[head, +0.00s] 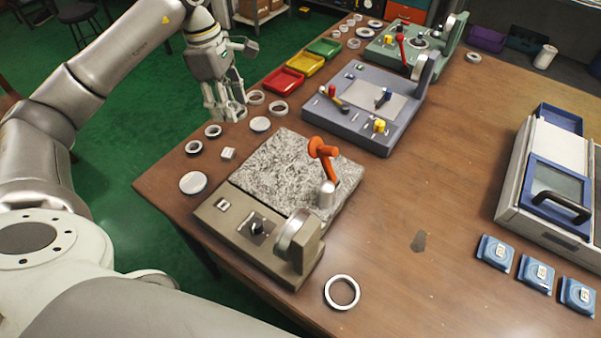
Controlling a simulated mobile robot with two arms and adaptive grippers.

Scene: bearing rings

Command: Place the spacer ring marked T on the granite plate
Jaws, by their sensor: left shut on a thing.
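The granite plate (275,172) is a speckled grey-white slab on the beige instrument in the middle of the table. My left gripper (232,110) is at the table's far left edge, beyond the plate and apart from it. It is shut on a ring (236,113), partly hidden by the fingers. I cannot read a T on this ring or on the others. Loose rings lie nearby, including two by the gripper (278,108) and two smaller ones (213,131) left of the plate. A larger ring (342,292) lies in front of the beige instrument. My right gripper is out of view.
An orange-handled arm (323,150) stands over the plate's right part. A blue-grey instrument (350,125) and a green one (408,50) stand behind. Red (282,80), yellow (305,63) and green trays line the edge. The table's right middle is mostly clear.

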